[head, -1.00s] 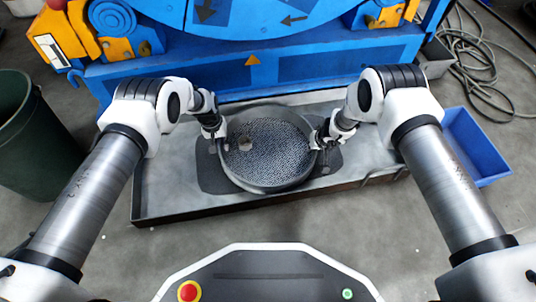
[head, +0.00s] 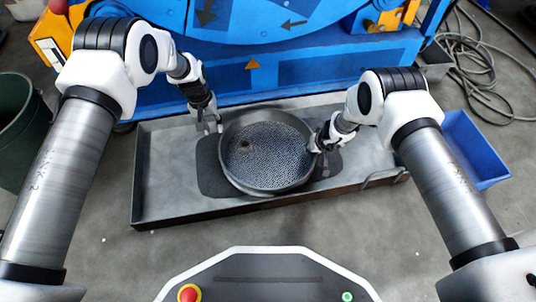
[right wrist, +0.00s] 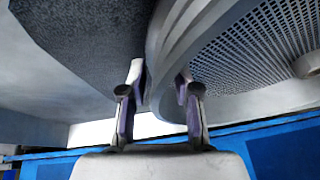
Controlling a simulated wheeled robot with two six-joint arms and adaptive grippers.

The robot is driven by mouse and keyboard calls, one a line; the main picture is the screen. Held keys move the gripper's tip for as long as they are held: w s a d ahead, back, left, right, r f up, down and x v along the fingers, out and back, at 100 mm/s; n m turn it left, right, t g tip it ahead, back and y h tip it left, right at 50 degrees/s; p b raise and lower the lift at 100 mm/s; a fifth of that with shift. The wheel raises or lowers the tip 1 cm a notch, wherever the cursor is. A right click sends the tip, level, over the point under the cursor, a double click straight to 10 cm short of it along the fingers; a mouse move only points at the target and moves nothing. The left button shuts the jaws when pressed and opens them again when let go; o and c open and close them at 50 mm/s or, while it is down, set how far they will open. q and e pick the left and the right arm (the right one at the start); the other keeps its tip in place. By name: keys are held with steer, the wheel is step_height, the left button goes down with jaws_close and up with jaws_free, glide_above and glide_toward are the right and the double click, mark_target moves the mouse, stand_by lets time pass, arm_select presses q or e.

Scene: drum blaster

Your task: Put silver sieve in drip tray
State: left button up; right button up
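The silver sieve (head: 267,153), a round pan with a perforated mesh bottom, lies in the grey drip tray (head: 165,205) on a dark mat. The sieve's rim also shows in the right wrist view (right wrist: 167,45). My left gripper (head: 212,128) is open and empty, just off the sieve's upper left rim and above the tray. My right gripper (head: 316,145) is at the sieve's right rim. In the right wrist view its fingers (right wrist: 160,80) stand on both sides of the rim, close against it.
The dark mat (head: 208,172) shows around the sieve. A blue machine (head: 310,70) stands behind the tray. A blue bin (head: 468,145) is at the right, a dark green barrel (head: 18,130) at the left, and a coiled hose (head: 480,65) at the upper right.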

steer(key=v, duration=1.2)
